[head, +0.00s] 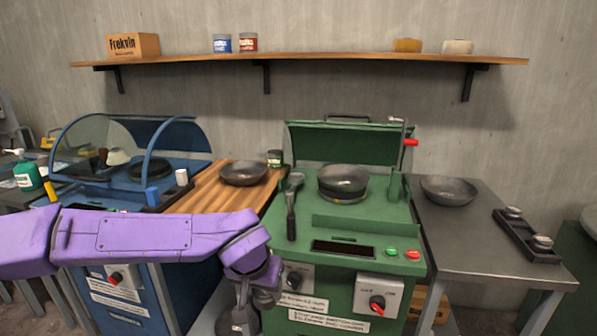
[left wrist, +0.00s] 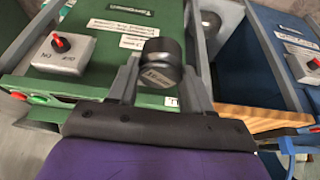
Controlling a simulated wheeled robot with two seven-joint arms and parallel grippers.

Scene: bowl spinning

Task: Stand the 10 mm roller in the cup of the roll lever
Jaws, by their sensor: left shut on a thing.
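My left gripper (head: 243,312) hangs low before the green machine's left front. In the left wrist view it (left wrist: 160,85) is shut on a dark, short cylinder (left wrist: 162,62) with pale lettering too small to read; it looks like a roller, its size unclear. A dark lever (head: 291,212) with a widened, cup-like head lies on the left of the green machine top, and seems to be the roll lever. Its cup's inside is too small to make out. My gripper is apart from it, lower and to the left. My right gripper is out of view.
The green machine (head: 362,222) carries a bowl (head: 343,180) and a crank with a red handle (head: 410,142). A dark rack (head: 527,236) with small silver-topped pieces and another bowl (head: 448,190) stand on the right table. A wooden board (head: 215,184) lies left of the machine.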

